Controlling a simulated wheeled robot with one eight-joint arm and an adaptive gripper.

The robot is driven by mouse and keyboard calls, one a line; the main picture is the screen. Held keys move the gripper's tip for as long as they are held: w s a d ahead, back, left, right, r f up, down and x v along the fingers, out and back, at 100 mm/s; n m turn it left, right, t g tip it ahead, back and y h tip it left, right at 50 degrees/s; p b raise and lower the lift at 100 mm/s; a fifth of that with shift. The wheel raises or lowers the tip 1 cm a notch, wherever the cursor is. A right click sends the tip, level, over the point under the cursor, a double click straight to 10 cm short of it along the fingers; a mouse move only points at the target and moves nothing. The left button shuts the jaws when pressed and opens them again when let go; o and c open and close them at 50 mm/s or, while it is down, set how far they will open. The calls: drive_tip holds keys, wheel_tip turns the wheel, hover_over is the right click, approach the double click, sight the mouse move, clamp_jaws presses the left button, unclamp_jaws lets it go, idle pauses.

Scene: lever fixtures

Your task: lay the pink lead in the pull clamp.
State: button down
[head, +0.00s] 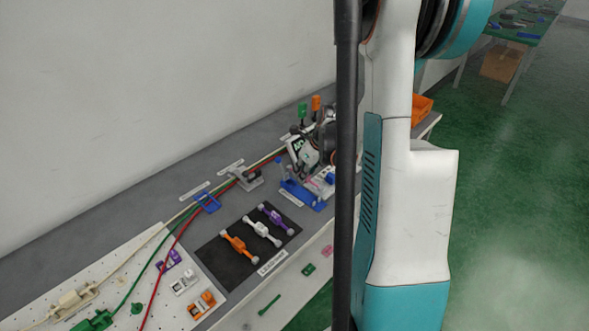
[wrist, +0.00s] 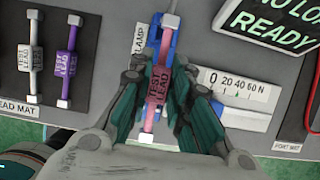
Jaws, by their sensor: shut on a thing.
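The pink lead (wrist: 157,85) runs lengthwise up the wrist view, between the dark green fingers of my gripper (wrist: 157,96), which is shut on its middle. Its pale end caps show at top and bottom. The blue pull clamp (wrist: 152,34) shows beneath and beside the lead's upper part. I cannot tell whether the lead touches it. In the head view the blue clamp (head: 301,194) lies at the foot of my gripper (head: 312,172), and the lead there is mostly hidden.
The dark lead mat (head: 228,264) holds orange (head: 239,245), white (head: 262,232) and purple (head: 276,219) leads. A force scale (wrist: 238,88) lies right of my gripper, with a dark display (wrist: 272,22) reading "READY" above. A grey clamp (head: 247,180) holds cables.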

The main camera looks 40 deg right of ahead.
drive_tip(key=shift+d, duration=0.2)
drive_tip(key=shift+f, duration=0.1)
drive_tip(key=shift+f+b, duration=1.35)
drive_tip(key=shift+f, duration=0.1)
drive_tip(key=shift+f, duration=0.15)
drive_tip(key=shift+f+b, duration=0.35)
drive_tip(key=shift+b, duration=0.2)
drive_tip(key=shift+f+b, duration=0.4)
idle(0.3)
drive_tip(key=shift+f+b, duration=0.3)
drive_tip(key=shift+f, duration=0.05)
drive_tip(key=shift+f+b, duration=0.4)
drive_tip(key=shift+f, duration=0.05)
